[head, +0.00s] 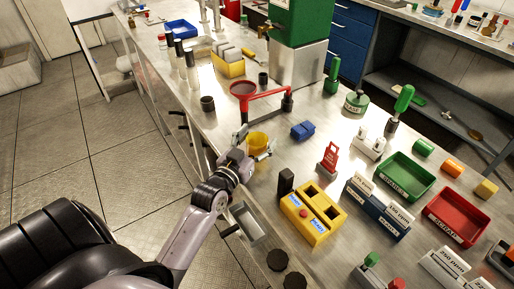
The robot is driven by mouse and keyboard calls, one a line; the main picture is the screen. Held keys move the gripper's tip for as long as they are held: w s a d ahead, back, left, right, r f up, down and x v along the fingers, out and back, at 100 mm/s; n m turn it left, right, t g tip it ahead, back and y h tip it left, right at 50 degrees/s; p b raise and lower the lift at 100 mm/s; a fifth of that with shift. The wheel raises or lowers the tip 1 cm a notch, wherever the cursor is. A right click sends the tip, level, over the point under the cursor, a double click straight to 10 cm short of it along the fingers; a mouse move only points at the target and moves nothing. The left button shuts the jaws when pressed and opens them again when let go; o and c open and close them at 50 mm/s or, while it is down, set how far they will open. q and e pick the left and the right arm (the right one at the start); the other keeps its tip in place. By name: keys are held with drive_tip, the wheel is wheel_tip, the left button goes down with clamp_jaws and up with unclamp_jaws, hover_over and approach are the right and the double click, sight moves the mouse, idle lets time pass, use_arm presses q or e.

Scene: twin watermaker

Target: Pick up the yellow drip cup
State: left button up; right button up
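The yellow drip cup (257,139) stands upright on the steel bench near its front edge, just in front of the red funnel stand. My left gripper (254,143) reaches in from the lower left, with one finger at the cup's left side and the other at its front right. The fingers look spread apart around the cup; I cannot make out whether either touches it. The cup's lower part is partly hidden by the gripper. My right gripper is not in view.
A red funnel (243,88) on a red arm stands close behind the cup. A blue block (302,130) lies to the right. A yellow box with a red button (313,213) and a black block (286,182) stand nearer. Green (405,176) and red trays are farther right.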

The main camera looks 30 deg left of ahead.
use_arm(q)
drive_tip(key=c, duration=1)
drive_tip(key=shift+c, duration=0.2)
drive_tip(key=shift+r, duration=0.1)
